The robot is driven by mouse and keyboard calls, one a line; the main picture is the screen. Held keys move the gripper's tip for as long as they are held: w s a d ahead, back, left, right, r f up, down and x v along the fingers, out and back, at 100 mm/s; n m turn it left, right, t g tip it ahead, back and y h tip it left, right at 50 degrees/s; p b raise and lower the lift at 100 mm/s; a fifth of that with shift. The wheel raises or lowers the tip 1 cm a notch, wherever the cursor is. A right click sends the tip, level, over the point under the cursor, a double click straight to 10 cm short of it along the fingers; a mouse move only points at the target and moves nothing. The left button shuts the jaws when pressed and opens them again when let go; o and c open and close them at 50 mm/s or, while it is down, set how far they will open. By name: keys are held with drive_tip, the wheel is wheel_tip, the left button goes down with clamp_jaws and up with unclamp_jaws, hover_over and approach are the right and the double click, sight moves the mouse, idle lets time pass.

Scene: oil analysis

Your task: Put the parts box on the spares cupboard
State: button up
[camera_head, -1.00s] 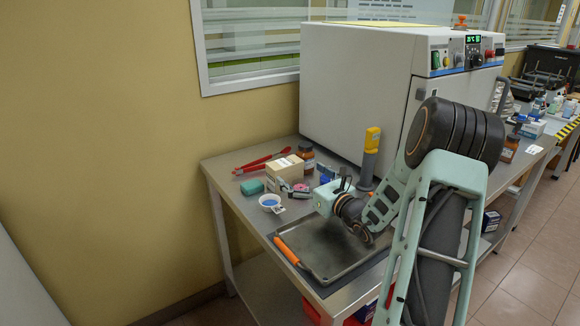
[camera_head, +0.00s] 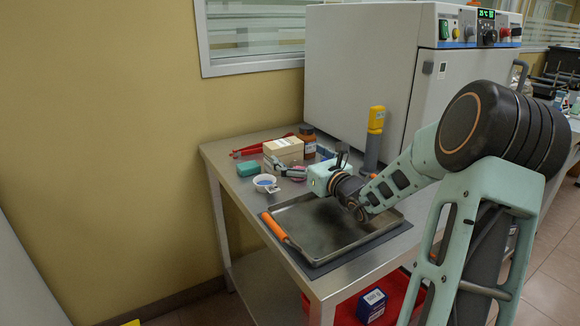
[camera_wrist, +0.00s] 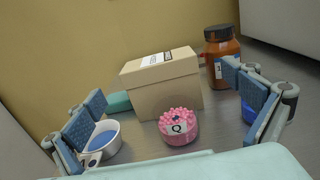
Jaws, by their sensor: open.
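A beige lidded box with a white label, which fits the parts box (camera_head: 283,151), stands upright on the steel bench in the head view. In the wrist view the box (camera_wrist: 165,88) is straight ahead, between and beyond my fingers. My gripper (camera_head: 296,160) is open and empty, low over the bench in front of the box. In the wrist view my gripper (camera_wrist: 165,88) has its blue-padded fingers spread wide, with no visible contact with the box. I cannot identify a spares cupboard in these views.
A pink round item (camera_wrist: 178,127) lies just before the box. A white cup of blue (camera_wrist: 101,139) is near the left finger, a brown bottle (camera_wrist: 221,52) behind right. A dark tray (camera_head: 330,232) lies below the arm. A large white oven (camera_head: 360,80) stands behind.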

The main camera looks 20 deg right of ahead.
sight(283, 142)
drive_tip(key=w, duration=0.2)
drive_tip(key=w+a+b, duration=0.1)
drive_tip(key=w, duration=0.4)
drive_tip(key=shift+a+r+b, duration=0.2)
drive_tip(key=shift+a+b, duration=0.15)
drive_tip(key=shift+b, duration=0.05)
drive_tip(key=c, duration=1.5)
drive_tip(key=shift+o, duration=0.2)
drive_tip(key=shift+r, duration=0.15)
drive_tip(key=shift+r, duration=0.25)
wheel_tip(283, 142, up, 3)
drive_tip(key=shift+r+p, duration=0.1)
drive_tip(key=shift+p, duration=0.6)
drive_tip(key=s+a+r+p, duration=0.3)
drive_tip(key=s+r, duration=0.6)
drive_tip(key=s, duration=0.4)
drive_tip(key=shift+s+a+p, duration=0.25)
drive_tip(key=shift+a+p, duration=0.1)
drive_tip(key=shift+p, duration=0.25)
